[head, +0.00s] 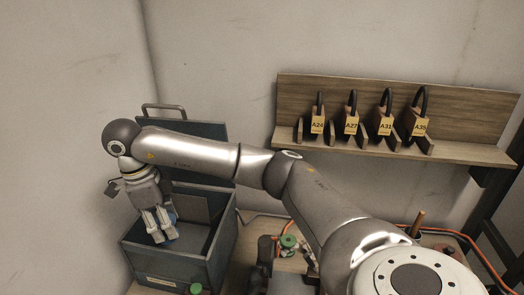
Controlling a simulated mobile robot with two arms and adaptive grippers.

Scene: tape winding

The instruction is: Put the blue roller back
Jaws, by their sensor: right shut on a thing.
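My right gripper (163,238) points down into the open grey box (165,270) at the left. It is shut on the blue roller (173,238), of which only small blue parts show beside and behind the fingers. The rest of the roller is hidden by the fingers. The roller is inside the box opening; I cannot tell whether it touches the box floor. My left gripper is not in view.
The box's raised lid (205,131) stands behind my right arm. A wooden wall shelf (300,95) holds several tagged black items. Green parts (289,241) and an orange cable (450,232) lie on the table, partly hidden by my arm.

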